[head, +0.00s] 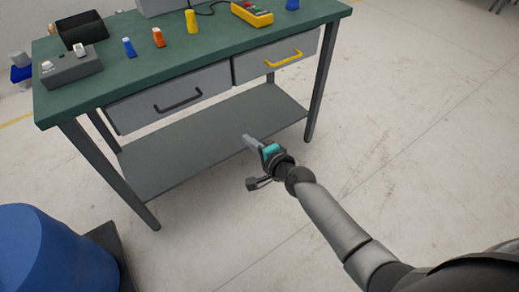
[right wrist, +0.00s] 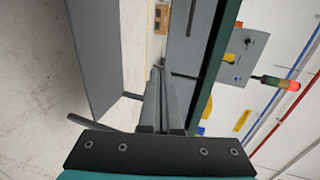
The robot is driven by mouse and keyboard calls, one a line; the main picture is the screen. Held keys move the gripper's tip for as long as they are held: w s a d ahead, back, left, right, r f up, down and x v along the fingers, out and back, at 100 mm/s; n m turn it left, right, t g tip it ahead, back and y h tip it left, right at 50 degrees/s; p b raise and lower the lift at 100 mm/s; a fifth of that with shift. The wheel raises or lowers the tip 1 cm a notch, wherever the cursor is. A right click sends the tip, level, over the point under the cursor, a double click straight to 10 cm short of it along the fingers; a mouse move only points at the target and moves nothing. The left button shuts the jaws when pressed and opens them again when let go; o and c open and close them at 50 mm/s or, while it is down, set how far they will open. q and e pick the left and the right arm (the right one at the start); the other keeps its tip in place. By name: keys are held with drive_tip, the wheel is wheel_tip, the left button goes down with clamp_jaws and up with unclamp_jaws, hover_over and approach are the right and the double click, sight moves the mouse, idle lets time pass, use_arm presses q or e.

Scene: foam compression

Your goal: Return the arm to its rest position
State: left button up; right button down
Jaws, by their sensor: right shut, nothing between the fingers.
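My right arm (head: 335,225) reaches in from the lower right in the head view. Its gripper (head: 248,140) is in front of the workbench, below the drawers and in front of the lower shelf. In the right wrist view the two fingers of this gripper (right wrist: 158,75) lie together, shut, with nothing between them. The gripper appears apart from the workbench. My left gripper does not show in either view.
The workbench has a green top (head: 215,50), a grey drawer (head: 150,98), a drawer with a yellow handle (head: 284,61) and a lower shelf (head: 185,160). Several small coloured objects stand on top. A blue barrel (head: 50,255) is at lower left. The floor at right is clear.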

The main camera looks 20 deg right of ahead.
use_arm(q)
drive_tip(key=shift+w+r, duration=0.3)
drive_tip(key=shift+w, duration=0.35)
use_arm(e)
drive_tip(key=shift+s+d, duration=0.2)
drive_tip(key=shift+s, duration=0.45)
drive_tip(key=shift+s+d, duration=0.2)
drive_tip(key=shift+s, duration=0.45)
